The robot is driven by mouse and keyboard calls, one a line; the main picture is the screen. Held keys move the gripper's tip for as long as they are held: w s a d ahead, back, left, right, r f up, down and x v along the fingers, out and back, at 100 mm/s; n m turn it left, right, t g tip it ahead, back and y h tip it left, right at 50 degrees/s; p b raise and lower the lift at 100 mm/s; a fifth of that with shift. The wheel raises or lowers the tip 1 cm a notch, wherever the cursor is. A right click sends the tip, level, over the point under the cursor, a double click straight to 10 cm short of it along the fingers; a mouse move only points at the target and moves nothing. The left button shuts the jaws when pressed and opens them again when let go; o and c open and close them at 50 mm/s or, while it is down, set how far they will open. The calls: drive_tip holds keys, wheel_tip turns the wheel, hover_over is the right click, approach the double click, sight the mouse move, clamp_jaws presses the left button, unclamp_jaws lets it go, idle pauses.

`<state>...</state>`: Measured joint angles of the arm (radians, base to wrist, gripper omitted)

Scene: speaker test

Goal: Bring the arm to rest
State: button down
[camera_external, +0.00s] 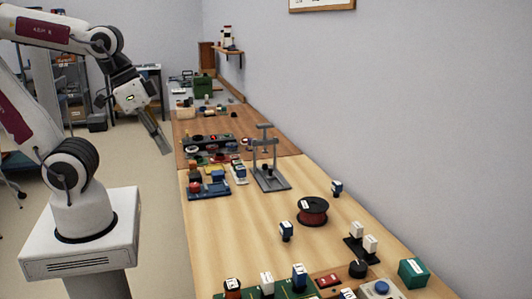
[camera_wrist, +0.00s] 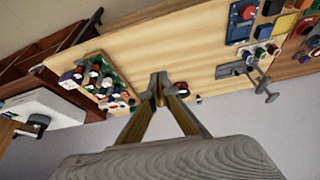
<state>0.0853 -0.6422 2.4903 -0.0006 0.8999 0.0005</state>
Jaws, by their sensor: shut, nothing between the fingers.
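My gripper (camera_external: 166,150) hangs in the air to the left of the long wooden bench (camera_external: 240,240), over the floor side, pointing down and to the right. In the wrist view, the fingertips of my gripper (camera_wrist: 158,88) meet and hold nothing. The bench top (camera_wrist: 185,60) appears beyond them, well apart from the fingers. My arm rises from its white pedestal and bends over at the upper left.
On the bench are a grey stand (camera_external: 268,178), a red-black spool (camera_external: 312,211), a blue device (camera_external: 208,189), a green box (camera_external: 413,273) and a green board (camera_wrist: 105,80) with several parts. A wall runs along the bench's right side. Floor lies open between pedestal and bench.

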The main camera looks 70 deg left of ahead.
drive_tip(key=shift+s+a+r+n+t, duration=0.2)
drive_tip(key=shift+a+r+n+t, duration=0.05)
drive_tip(key=shift+a+r, duration=0.25)
drive_tip(key=shift+s+a+r+n+t, duration=0.15)
drive_tip(key=shift+a+r+n+t, duration=0.1)
drive_tip(key=shift+a+r, duration=0.25)
idle(2.2)
